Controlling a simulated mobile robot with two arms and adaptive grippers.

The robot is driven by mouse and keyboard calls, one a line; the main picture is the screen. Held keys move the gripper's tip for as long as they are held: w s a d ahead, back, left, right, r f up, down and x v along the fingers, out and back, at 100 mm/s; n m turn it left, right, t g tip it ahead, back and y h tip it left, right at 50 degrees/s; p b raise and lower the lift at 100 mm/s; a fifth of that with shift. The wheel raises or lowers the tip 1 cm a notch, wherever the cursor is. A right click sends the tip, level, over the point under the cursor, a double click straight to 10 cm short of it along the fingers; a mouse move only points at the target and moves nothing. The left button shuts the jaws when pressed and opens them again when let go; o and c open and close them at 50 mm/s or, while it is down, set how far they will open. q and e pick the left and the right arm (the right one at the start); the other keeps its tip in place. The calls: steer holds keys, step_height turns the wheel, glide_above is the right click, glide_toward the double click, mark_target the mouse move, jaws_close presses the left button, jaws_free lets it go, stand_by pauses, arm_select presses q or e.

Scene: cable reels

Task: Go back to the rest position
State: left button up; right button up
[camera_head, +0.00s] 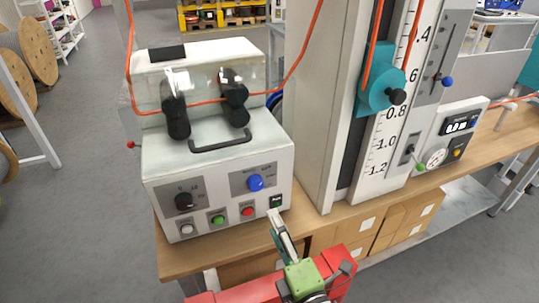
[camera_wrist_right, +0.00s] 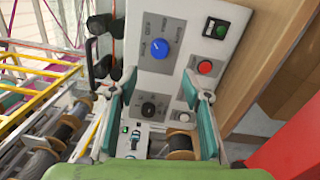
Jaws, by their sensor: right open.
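My right gripper (camera_head: 279,222) comes up from the bottom of the head view, close in front of the control panel of a white machine (camera_head: 215,160), near the lower right buttons. In the right wrist view my right gripper (camera_wrist_right: 158,97) is open, with its two teal fingers apart and nothing held between them. Past the fingers the panel shows a blue knob (camera_wrist_right: 159,48), a black knob (camera_wrist_right: 148,109), a red button (camera_wrist_right: 205,67) and a green-lit switch (camera_wrist_right: 216,28). I cannot tell whether a fingertip touches the panel. My left gripper is not in view.
The machine stands on a wooden bench (camera_head: 190,258). A tall scaled column (camera_head: 345,110) with a teal cable guide (camera_head: 385,88) stands right of it. An orange cable (camera_head: 300,60) runs between them. Cardboard boxes (camera_head: 405,222) sit below. Open floor (camera_head: 85,200) lies left.

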steer(key=s+d+f+m+g+h, duration=0.3)
steer(key=d+f+m+h, duration=0.15)
steer(key=d+m, duration=0.3)
steer(key=s+d+f+m+g+h, duration=0.25)
steer(key=d+f+m, duration=0.25)
steer(key=d+m, duration=0.3)
steer(key=s+f+m+g+y, duration=0.1)
steer(key=s+f+m+g, duration=0.25)
steer(key=s, duration=0.45)
steer(key=s+f+m+g+y, duration=0.1)
steer(key=s+f+m+g, duration=0.15)
steer(key=s+g, duration=0.45)
steer(key=s+d+f, duration=0.1)
steer(key=s+f, duration=0.1)
steer(key=f, duration=1.2)
steer(key=s+f, duration=0.2)
steer(key=f, duration=1.3)
steer(key=s+d+f+n, duration=0.1)
steer(key=s+d+f, duration=0.2)
steer(key=s+f, duration=1)
steer(key=s, duration=0.3)
steer(key=shift+s+f+h, duration=0.2)
steer(key=shift+f+h, duration=0.1)
steer(key=c, duration=0.5)
steer(key=shift+o, duration=0.2)
steer(key=shift+w+a, duration=0.1)
steer(key=shift+w, duration=0.05)
